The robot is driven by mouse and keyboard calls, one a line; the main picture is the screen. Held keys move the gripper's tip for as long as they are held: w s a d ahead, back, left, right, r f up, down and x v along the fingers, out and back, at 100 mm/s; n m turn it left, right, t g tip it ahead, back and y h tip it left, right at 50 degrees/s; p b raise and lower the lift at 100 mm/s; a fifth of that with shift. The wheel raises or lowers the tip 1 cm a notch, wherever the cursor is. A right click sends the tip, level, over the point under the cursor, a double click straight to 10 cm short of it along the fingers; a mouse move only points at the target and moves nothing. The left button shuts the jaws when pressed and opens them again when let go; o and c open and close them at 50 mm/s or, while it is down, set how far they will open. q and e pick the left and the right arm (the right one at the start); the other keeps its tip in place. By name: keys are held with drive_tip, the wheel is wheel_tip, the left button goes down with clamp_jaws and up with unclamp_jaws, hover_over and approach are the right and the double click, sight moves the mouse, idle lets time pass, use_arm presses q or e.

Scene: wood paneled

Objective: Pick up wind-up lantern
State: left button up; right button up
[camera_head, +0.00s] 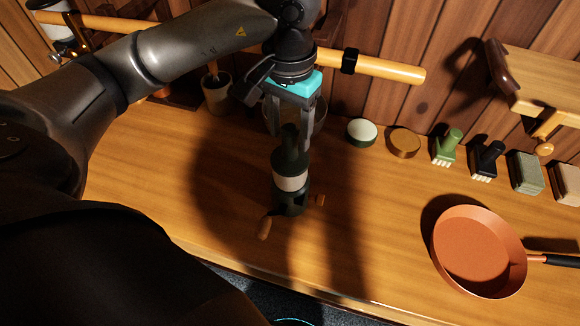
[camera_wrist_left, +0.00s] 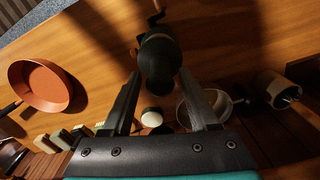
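The wind-up lantern (camera_head: 291,178) stands upright on the wooden counter in the head view. It has a dark green top, a pale middle band, a dark base and small wooden-knobbed cranks low down. My left gripper (camera_head: 294,128) points down just above it, with its fingers apart on either side of the narrow top. In the left wrist view the lantern's dark top (camera_wrist_left: 159,62) lies between the open fingers; I cannot tell whether they touch it. My right gripper is not in view.
A copper pan (camera_head: 478,252) lies to the right. A pot (camera_head: 216,93) stands back left. The front counter between lantern and pan is clear.

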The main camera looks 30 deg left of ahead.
use_arm(q)
clamp_jaws()
drive_tip(key=shift+r, duration=0.1)
idle(1.0)
